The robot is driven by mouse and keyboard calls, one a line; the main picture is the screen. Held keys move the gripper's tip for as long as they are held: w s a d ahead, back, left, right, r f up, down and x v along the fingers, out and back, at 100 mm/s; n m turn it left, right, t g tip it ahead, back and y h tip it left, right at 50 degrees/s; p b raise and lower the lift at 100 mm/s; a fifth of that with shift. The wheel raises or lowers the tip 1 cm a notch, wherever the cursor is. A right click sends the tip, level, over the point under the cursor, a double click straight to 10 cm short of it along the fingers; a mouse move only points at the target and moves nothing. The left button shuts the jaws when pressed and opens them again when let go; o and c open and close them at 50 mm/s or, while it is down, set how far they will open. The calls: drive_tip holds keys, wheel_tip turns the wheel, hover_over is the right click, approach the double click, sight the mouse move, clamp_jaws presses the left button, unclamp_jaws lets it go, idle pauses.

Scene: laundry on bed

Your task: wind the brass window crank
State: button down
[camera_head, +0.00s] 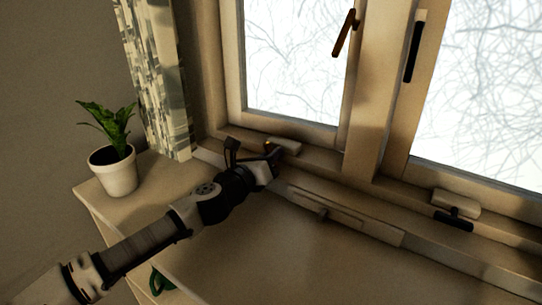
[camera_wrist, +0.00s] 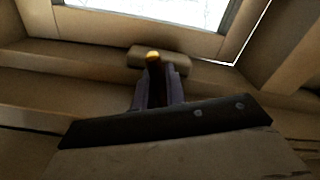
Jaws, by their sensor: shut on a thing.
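The brass window crank (camera_head: 268,146) is at the sill below the left window, in front of a pale housing block (camera_head: 285,145). Only a small brass-coloured part of it shows; my gripper hides the rest. In the wrist view the crank's bright brass tip (camera_wrist: 153,56) stands up just beyond my fingers, with the block (camera_wrist: 160,60) behind it. My gripper (camera_head: 270,156) is shut on the crank. Its two fingers (camera_wrist: 158,88) stand close together on either side of the dark shaft in the wrist view.
A second, black crank (camera_head: 453,220) sits below the right window. A brown handle (camera_head: 345,33) and a black handle (camera_head: 413,50) are on the window frames. A potted plant (camera_head: 113,170) and a patterned curtain (camera_head: 158,75) are at left. The tabletop (camera_head: 290,255) is mostly clear.

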drive_tip(key=n+p, duration=0.1)
drive_tip(key=n, duration=0.5)
drive_tip(key=shift+n, duration=0.3)
drive_tip(key=n+p, duration=0.1)
drive_tip(key=n, duration=0.5)
drive_tip(key=shift+s+d, duration=0.1)
drive_tip(key=shift+n, duration=0.3)
drive_tip(key=c, duration=1.4)
unclamp_jaws()
drive_tip(key=shift+c, duration=0.2)
drive_tip(key=b+v, duration=0.2)
drive_tip(key=v, duration=1.2)
